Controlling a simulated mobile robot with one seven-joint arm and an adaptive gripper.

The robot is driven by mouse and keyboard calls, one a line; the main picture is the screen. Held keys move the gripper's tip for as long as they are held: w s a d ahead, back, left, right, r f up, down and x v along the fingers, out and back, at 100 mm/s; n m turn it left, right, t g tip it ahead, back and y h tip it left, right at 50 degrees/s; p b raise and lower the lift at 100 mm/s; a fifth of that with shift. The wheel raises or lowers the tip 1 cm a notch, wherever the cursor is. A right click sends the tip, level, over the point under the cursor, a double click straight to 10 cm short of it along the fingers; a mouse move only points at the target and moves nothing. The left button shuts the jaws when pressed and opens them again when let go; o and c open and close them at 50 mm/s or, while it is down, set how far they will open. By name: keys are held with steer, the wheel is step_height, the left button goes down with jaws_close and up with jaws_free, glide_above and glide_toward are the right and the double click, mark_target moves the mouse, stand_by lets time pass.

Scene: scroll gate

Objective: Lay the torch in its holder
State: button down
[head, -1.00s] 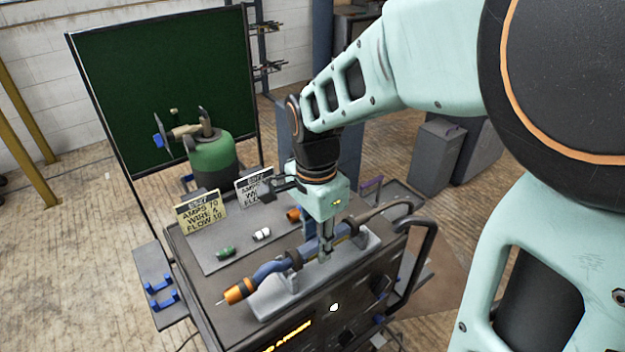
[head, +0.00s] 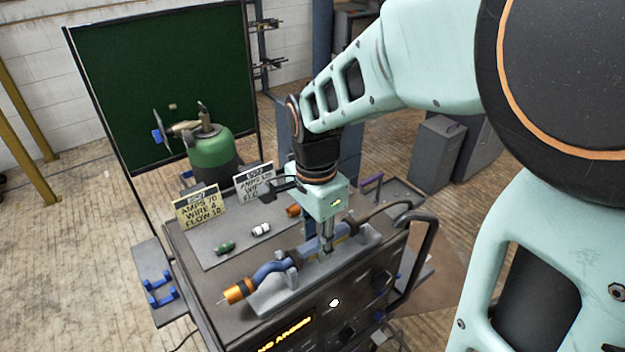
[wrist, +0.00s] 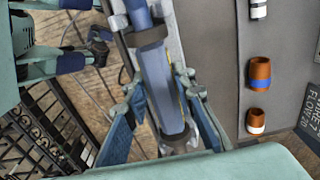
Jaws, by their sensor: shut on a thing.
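The torch (head: 307,250) is a blue tube with dark collars and an orange nozzle (head: 235,292) toward the front left. It lies along the grey holder (head: 272,303) on the welder top, its front part between the upright prongs. Whether it rests fully on both supports I cannot tell. My gripper (head: 327,246) points down and is shut on the torch's handle near the rear support. In the wrist view the torch (wrist: 157,75) runs between the fingers of my gripper (wrist: 163,108), and the holder's grey edge shows beside it.
Two signs (head: 199,206) stand at the back of the top, with a green piece (head: 225,247), a white piece (head: 261,230) and orange cups (wrist: 259,70) on the grey mat. A black handle (head: 420,255) rises at right. A green cylinder (head: 211,150) stands behind.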

steer(key=c, duration=1.5)
jaws_free()
steer(key=shift+c, duration=0.2)
step_height(320, 180, up, 8)
steer(key=shift+a+f, duration=0.1)
steer(key=shift+f, duration=0.15)
